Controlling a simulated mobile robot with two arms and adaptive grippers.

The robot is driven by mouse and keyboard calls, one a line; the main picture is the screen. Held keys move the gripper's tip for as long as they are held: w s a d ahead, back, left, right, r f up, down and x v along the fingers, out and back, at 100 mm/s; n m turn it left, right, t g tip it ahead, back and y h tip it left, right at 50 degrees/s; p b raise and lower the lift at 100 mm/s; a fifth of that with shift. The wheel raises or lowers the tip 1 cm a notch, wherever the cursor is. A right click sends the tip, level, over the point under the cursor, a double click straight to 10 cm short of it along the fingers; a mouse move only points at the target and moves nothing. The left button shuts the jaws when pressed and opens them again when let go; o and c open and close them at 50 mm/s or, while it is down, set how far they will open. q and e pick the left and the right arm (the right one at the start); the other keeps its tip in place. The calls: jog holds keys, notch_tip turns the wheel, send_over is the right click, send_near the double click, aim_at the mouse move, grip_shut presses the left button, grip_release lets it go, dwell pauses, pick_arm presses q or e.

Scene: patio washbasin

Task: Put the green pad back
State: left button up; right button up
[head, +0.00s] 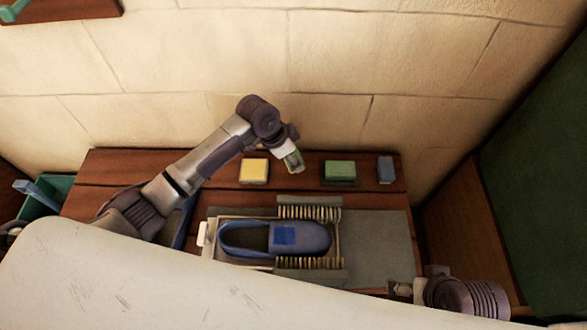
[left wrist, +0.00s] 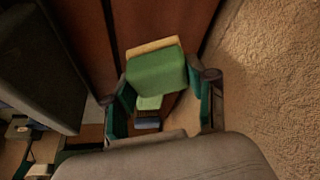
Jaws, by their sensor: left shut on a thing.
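My left gripper (head: 293,163) is shut on a green pad (left wrist: 157,72), held above the back of the wooden table between the yellow block and the green-topped block. The pad is mostly hidden by the fingers in the head view. In the left wrist view a yellowish strip runs along its upper edge; I cannot tell if it belongs to the pad. A second green-topped block (head: 340,170) with a dark base lies on the table, right of the gripper. My right gripper (head: 404,288) is low at the right front, empty-looking, its jaws unclear.
A yellow block (head: 254,170) and a small blue block (head: 385,170) lie along the table's back. A blue shoe (head: 300,239) lies in a tray (head: 210,252) between brush rows (head: 310,263) on a grey mat (head: 385,235). The stone wall (head: 330,105) stands close behind.

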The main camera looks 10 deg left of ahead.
pick_arm(q)
notch_tip(320, 180, down, 5)
jog(key=shift+r+b, duration=0.2)
jog(key=shift+b, duration=0.45)
jog(key=shift+f, duration=0.1)
pick_arm(e)
jog(key=w+a+r+t, duration=0.1)
jog(key=w+a+t, duration=0.1)
jog(key=w, duration=0.4)
jog(key=shift+t+y, duration=0.4)
jog(key=shift+t, duration=0.3)
pick_arm(q)
jog(key=shift+f, duration=0.1)
pick_arm(e)
jog(key=shift+r, duration=0.1)
pick_arm(q)
jog(key=o, duration=1)
pick_arm(e)
jog(key=shift+w, duration=0.1)
